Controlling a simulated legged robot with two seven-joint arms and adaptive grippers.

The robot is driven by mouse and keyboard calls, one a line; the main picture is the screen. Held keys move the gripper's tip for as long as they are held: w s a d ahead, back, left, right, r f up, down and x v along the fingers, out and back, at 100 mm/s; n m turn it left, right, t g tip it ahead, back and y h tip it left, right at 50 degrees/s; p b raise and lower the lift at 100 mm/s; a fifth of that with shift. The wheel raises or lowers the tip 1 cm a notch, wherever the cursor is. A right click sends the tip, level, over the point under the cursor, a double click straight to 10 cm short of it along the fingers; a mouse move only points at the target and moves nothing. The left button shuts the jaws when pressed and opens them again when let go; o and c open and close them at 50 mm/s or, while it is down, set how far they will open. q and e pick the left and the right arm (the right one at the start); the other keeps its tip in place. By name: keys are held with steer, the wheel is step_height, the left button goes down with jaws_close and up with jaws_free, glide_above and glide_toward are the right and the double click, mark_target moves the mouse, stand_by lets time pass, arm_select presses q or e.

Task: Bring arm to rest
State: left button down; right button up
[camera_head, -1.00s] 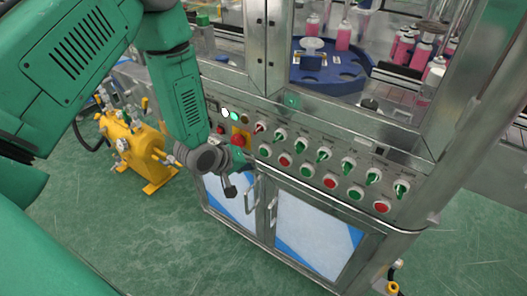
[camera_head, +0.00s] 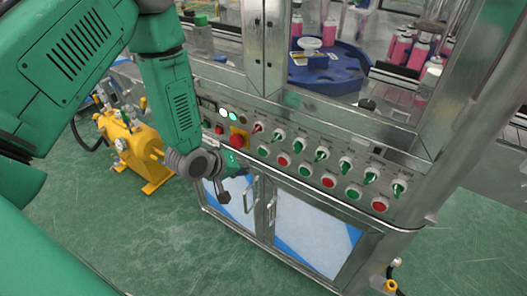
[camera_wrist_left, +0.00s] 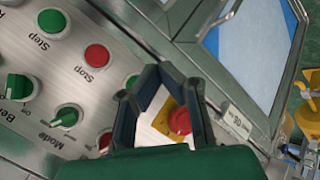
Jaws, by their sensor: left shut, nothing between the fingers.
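My left gripper (camera_head: 238,166) hangs by the panel's lower left edge, just below the red emergency button (camera_head: 238,139). In the left wrist view the two dark fingers of the left gripper (camera_wrist_left: 162,70) meet at their tips, with nothing held. The red button on its yellow plate (camera_wrist_left: 163,131) shows through the gap behind the tips. I cannot tell how far the fingers are from the panel. My right gripper is not in view.
Knobs and red and green buttons line the panel. Cabinet doors with metal handles (camera_head: 271,205) lie below the wrist. A yellow pump unit (camera_head: 138,150) stands on the green floor at left. A blue turntable (camera_head: 328,68) and pink bottles are behind the frame. Floor in front is clear.

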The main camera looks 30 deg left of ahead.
arm_select(q)
steer(key=s+d+f+m+g, duration=0.1)
steer(key=s+f+m+g, duration=0.1)
steer(key=s, duration=0.7)
steer(key=s+d+f+m+g+y, duration=0.1)
steer(key=s+f+m+g, duration=0.2)
steer(key=s, duration=0.6)
steer(key=s+d+f+m+g+y, duration=0.1)
steer(key=s+f+m+g, duration=0.2)
steer(key=s, duration=0.7)
steer(key=shift+d+m, duration=0.35)
steer(key=shift+m, duration=0.45)
steer(key=shift+w, duration=0.2)
stand_by(4.2)
